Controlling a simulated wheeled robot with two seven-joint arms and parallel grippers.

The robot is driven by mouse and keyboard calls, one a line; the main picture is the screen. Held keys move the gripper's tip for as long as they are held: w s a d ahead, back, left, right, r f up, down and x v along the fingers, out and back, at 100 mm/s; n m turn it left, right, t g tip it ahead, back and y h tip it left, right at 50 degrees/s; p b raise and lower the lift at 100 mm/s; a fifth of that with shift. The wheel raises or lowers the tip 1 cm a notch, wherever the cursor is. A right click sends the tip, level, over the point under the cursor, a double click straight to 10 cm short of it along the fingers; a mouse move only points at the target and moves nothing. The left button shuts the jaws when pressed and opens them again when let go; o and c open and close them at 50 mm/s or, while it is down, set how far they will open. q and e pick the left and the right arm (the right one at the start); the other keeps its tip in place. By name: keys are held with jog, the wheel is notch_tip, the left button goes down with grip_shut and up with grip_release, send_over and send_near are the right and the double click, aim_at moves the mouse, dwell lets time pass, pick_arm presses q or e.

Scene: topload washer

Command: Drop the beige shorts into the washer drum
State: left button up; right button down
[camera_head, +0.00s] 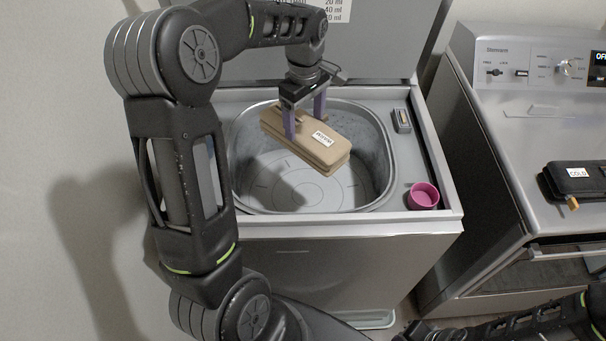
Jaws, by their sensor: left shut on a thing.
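The beige shorts (308,143) are a folded, block-like bundle with a small white label. My left gripper (305,118) is shut on them, with its purple fingers on either side, and holds them tilted over the washer drum (368,150). The open top-load washer (345,262) has a grey metal drum with a bare visible floor below the shorts. The shorts hide part of the drum's back wall. Parts of my right arm show at the bottom right, but its gripper cannot be seen.
A pink cup (423,196) stands on the washer's right front rim. A small grey item (402,120) sits on the right rim. The raised lid (385,40) stands behind. At the right, a dark case labelled COLD (577,180) lies on a neighbouring appliance (500,120).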

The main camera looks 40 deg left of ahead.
pick_arm(q)
jog(key=shift+f+b, duration=2.2)
jog(key=shift+f, duration=0.8)
jog(key=o, duration=2.1)
jog(key=shift+r+b, duration=0.45)
jog(key=shift+r, duration=3.5)
